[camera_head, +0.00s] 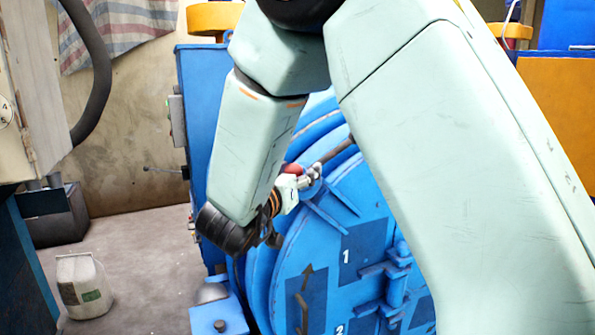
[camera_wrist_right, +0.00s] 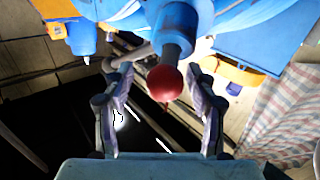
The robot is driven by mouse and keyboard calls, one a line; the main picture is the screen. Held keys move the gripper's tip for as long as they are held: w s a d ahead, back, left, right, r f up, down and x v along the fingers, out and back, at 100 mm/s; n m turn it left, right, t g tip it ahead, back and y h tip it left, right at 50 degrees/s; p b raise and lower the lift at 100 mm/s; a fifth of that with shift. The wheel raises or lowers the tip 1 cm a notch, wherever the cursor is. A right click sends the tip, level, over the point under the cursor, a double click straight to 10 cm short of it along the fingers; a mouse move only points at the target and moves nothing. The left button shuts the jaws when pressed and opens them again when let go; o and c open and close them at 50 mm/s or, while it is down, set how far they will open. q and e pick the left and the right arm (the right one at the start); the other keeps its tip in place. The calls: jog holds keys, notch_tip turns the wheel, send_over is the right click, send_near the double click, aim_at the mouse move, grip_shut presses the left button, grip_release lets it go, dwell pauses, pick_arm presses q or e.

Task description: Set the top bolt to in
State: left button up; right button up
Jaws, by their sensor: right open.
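The blue drum door (camera_head: 355,205) fills the middle of the head view, partly hidden by my right arm. The top bolt's handle shows as a dark rod (camera_head: 336,151) ending in a red ball knob (camera_head: 292,169) near the door's upper left. In the right wrist view the red knob (camera_wrist_right: 164,83) hangs on its dark shaft. My right gripper (camera_head: 303,180) is at the knob. Its fingers are open, one on each side of the knob, with visible gaps in the wrist view. The bolt's own body is hidden. My left gripper is not in view.
A blue cabinet (camera_head: 194,120) with a thin lever stands left of the door. A white bucket (camera_head: 84,286) is on the floor at left. The floor between bucket and machine is clear.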

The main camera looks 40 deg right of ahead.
jog(key=shift+w+a+f, duration=0.15)
jog(key=shift+w+a, duration=0.05)
jog(key=shift+w, duration=0.15)
jog(key=shift+c, duration=1.3)
jog(key=shift+s, duration=0.25)
jog(key=c, duration=0.5)
jog(key=shift+w+d, duration=0.1)
grip_shut()
